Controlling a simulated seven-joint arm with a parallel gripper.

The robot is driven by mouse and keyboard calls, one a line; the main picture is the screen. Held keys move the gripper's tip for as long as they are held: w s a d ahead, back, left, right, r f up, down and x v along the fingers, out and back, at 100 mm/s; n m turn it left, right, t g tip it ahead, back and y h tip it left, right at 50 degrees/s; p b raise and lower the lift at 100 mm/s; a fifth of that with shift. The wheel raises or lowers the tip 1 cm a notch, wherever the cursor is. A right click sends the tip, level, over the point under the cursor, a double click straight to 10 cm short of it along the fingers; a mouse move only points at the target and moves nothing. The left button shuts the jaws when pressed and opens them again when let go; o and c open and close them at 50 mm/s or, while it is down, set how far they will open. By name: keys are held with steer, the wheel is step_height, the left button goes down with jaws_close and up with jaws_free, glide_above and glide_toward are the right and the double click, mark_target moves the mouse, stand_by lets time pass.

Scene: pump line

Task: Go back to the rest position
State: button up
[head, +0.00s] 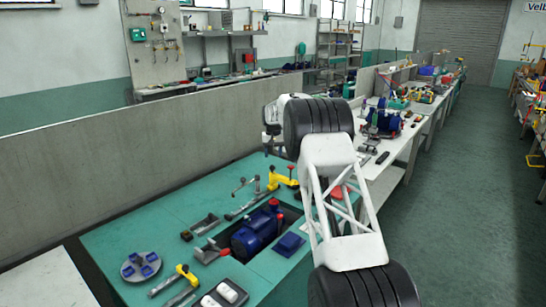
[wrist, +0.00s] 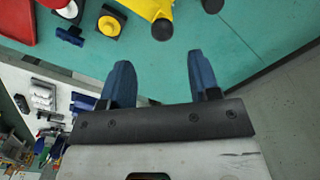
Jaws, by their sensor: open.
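My gripper (wrist: 160,62) is open in the wrist view. Its two blue fingers stand apart with nothing between them, over the green bench top (wrist: 235,40). A yellow-handled tool (wrist: 150,8) with dark ends lies just beyond the fingertips, apart from them. In the head view my arm crosses the right of the green bench (head: 130,225), and my gripper cannot be made out behind it. A dark blue pump (head: 257,230) sits in the recess of the bench, left of my arm.
Yellow clamps (head: 182,274), a grey disc with blue parts (head: 141,266), a blue block (head: 289,244) and a white-parts tray (head: 222,296) lie on the bench. A grey partition (head: 130,150) runs behind it. The floor aisle (head: 455,200) to the right is clear.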

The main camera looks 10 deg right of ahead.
steer(key=shift+r, duration=0.1)
steer(key=s+d+r+t, duration=0.1)
steer(key=s+r, duration=0.9)
steer(key=s, duration=0.3)
steer(key=s+d+r, duration=0.2)
steer(key=s+r, duration=0.8)
steer(key=s, duration=0.4)
steer(key=s+d+r, duration=0.1)
steer(key=s+r, duration=0.1)
steer(key=s, duration=1)
steer(key=s+r, duration=0.2)
steer(key=s, duration=1)
steer(key=s+f, duration=0.3)
steer(key=s, duration=0.8)
steer(key=s+d+f+t, duration=0.1)
steer(key=s+f, duration=0.3)
steer(key=s, duration=0.8)
steer(key=s+f, duration=0.4)
steer(key=s, duration=0.7)
steer(key=shift+s+d+f+t, duration=0.15)
steer(key=shift+d+t, duration=0.1)
steer(key=shift+t, duration=0.05)
